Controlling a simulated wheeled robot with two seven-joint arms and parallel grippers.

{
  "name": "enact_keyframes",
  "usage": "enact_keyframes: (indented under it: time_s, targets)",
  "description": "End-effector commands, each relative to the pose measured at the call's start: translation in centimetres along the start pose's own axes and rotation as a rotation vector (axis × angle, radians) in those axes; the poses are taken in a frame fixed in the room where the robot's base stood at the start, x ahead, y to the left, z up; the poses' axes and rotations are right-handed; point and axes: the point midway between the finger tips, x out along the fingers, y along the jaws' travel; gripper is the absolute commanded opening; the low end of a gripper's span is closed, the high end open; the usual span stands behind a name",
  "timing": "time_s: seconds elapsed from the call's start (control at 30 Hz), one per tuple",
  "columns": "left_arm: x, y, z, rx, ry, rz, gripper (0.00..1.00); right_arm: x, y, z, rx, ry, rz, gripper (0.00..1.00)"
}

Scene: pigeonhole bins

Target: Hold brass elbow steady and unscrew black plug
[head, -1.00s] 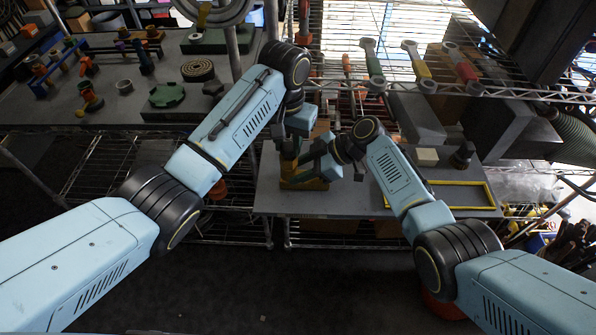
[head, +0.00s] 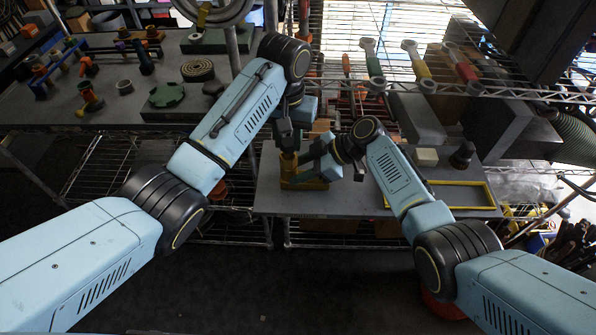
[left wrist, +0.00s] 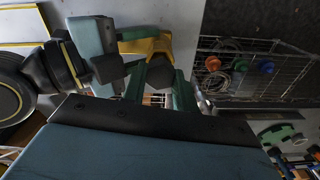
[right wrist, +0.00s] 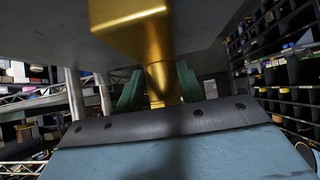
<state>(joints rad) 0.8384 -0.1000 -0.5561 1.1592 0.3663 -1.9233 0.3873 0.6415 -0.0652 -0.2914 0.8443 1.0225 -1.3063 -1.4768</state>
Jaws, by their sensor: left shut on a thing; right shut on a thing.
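The brass elbow (head: 290,166) stands on the grey shelf board. My right gripper (head: 312,158) reaches it from the right and is shut on it. The right wrist view shows the elbow's round neck (right wrist: 160,82) between the green fingertips, with its thick body (right wrist: 128,18) beyond. My left gripper (head: 287,138) is above the elbow, pointing down. In the left wrist view the black plug (left wrist: 160,73) is held between its green fingers, in front of the elbow (left wrist: 150,45). I cannot tell whether plug and elbow still touch. The plug is hidden in the head view.
A yellow frame (head: 455,208) lies on the grey board (head: 350,203) to the right. The left worktop (head: 125,105) holds several fittings.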

Motion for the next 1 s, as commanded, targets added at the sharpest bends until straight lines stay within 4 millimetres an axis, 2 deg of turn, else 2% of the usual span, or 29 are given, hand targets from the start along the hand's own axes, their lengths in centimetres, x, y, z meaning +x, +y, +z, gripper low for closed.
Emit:
enact_keyframes:
  time_s: [0.37, 0.8, 1.0]
  targets:
    - [-0.9, 0.0, 0.0, 0.000, 0.002, 0.001, 0.00, 0.0, 0.0, 0.0, 0.000, 0.000, 0.000, 0.10]
    - [-4.3, -0.1, -0.1, 0.001, 0.004, -0.001, 0.00, 0.0, 0.0, 0.0, 0.000, 0.000, 0.000, 0.10]
    - [-4.7, 0.0, 0.0, 0.001, 0.001, 0.000, 0.00, 0.0, 0.0, 0.0, 0.000, 0.000, 0.000, 0.10]
